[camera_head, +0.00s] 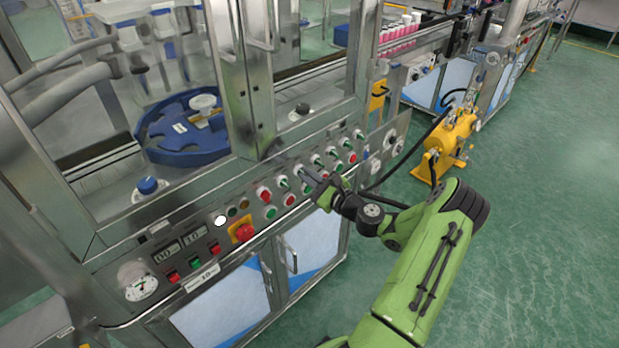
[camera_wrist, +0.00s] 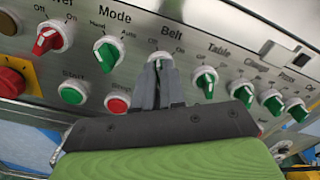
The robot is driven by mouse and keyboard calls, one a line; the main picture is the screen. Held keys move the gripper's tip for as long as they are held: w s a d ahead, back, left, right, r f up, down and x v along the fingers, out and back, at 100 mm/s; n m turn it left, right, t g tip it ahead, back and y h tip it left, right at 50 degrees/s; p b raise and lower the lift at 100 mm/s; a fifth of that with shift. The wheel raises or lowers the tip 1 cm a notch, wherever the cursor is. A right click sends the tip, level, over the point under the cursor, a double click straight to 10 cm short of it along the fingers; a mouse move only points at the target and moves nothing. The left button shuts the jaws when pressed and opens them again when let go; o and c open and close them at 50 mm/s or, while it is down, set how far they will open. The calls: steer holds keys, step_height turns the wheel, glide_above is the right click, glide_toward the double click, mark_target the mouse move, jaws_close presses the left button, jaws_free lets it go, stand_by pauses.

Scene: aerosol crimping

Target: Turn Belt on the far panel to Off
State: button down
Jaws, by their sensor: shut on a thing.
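The Belt knob sits under the label "Belt" (camera_wrist: 172,31) on the grey control panel (camera_wrist: 138,62) in the wrist view. Its pale round collar (camera_wrist: 160,57) shows above my fingertips, and the rest of the knob is hidden by them. My gripper (camera_wrist: 159,68) is shut on the Belt knob. The knob's pointer direction cannot be seen. In the head view my gripper (camera_head: 308,174) reaches the panel front from the right, and it covers part of the knob row.
The green Mode knob (camera_wrist: 108,53) is left of my fingers and the green Table knob (camera_wrist: 205,80) is right. Green (camera_wrist: 73,92) and red (camera_wrist: 117,103) buttons sit below. A red emergency button (camera_wrist: 10,82) is at far left. Green floor (camera_head: 540,180) is open at right.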

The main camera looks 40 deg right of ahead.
steer(key=shift+f+n, duration=0.1)
steer(key=shift+n, duration=0.2)
steer(key=c, duration=1.2)
jaws_free()
steer(key=s+p, duration=0.1)
steer(key=s, duration=0.7)
steer(key=s+p, duration=0.1)
steer(key=s, duration=0.6)
steer(key=shift+s+d, duration=0.2)
steer(key=shift+s, duration=0.2)
